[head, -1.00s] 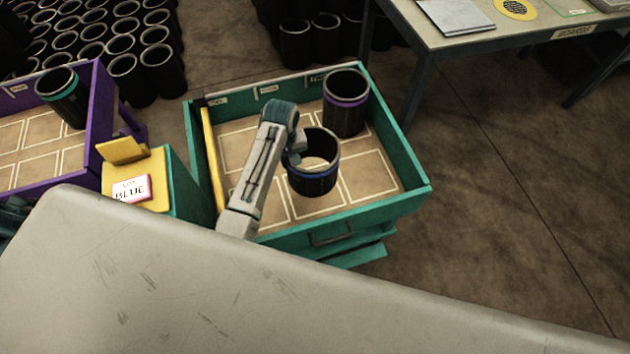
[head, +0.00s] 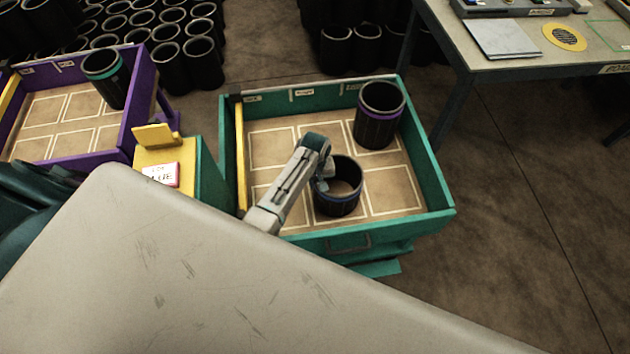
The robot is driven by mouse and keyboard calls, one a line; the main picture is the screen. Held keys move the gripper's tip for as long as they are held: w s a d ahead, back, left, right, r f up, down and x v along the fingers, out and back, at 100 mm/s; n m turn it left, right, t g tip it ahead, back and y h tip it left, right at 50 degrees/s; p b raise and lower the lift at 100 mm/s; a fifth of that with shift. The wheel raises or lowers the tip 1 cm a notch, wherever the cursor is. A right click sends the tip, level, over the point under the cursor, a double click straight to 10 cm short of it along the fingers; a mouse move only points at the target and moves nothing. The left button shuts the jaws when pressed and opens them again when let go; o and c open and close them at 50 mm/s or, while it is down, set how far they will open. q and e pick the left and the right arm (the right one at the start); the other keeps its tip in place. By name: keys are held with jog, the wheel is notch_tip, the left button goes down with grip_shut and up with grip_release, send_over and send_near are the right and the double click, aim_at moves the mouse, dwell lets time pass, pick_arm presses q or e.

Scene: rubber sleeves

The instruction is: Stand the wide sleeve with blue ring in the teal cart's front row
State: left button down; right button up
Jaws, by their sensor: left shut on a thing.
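The wide black sleeve with the blue ring (head: 338,200) is upright over the middle cell of the front row in the teal cart (head: 437,214). Its ring shows only faintly. My left gripper (head: 325,179) is shut on the left side of its wall, near the rim; the fingertips are partly hidden. The sleeve's bottom is close to the cart's floor; I cannot tell whether it touches. My right gripper is not in view.
A sleeve with a purple ring (head: 378,127) stands in the cart's back right cell. The other cells look empty. A purple cart (head: 143,88) with a teal-ringed sleeve (head: 104,80) is at left.

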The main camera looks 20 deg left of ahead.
pick_arm(q)
jog(key=c, duration=1.9)
grip_release()
jog(key=o, duration=0.3)
jog(key=shift+o, duration=0.2)
notch_tip(320, 180, up, 12)
jog(key=shift+r, duration=0.15)
